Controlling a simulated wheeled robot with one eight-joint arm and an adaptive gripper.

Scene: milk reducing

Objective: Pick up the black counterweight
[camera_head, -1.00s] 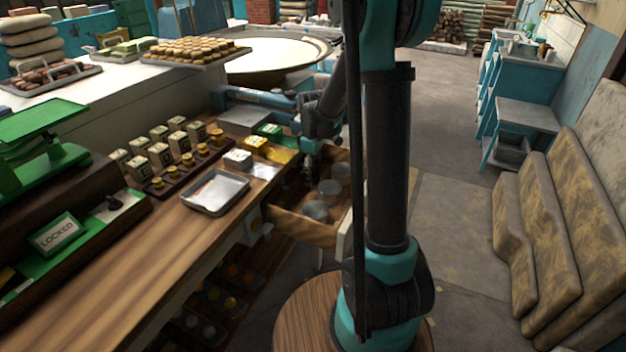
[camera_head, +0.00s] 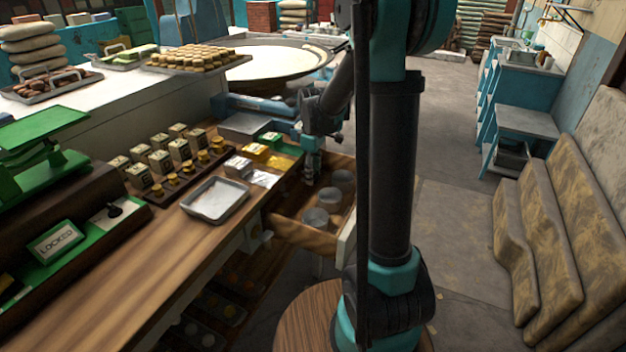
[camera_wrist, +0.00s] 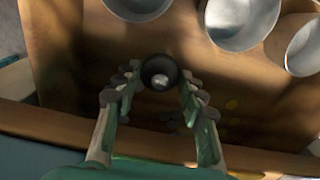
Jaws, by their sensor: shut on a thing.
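The black counterweight (camera_wrist: 159,72) shows in the wrist view as a small dark round piece with a pale centre. It sits between the fingertips of my gripper (camera_wrist: 158,86), which is shut on it. Below it in that view is the wooden floor of the open drawer (camera_wrist: 150,35). In the head view my gripper (camera_head: 312,172) points down into the left part of the drawer (camera_head: 292,230). The counterweight cannot be made out in the head view. Whether it touches the drawer floor is hard to tell.
Several grey metal cups (camera_head: 316,219) stand in the drawer right beside my gripper. The drawer's wooden walls surround it closely. On the counter are a metal tray (camera_head: 215,199), small boxes (camera_head: 160,160) and a green scale (camera_head: 40,150). Open floor lies to the right.

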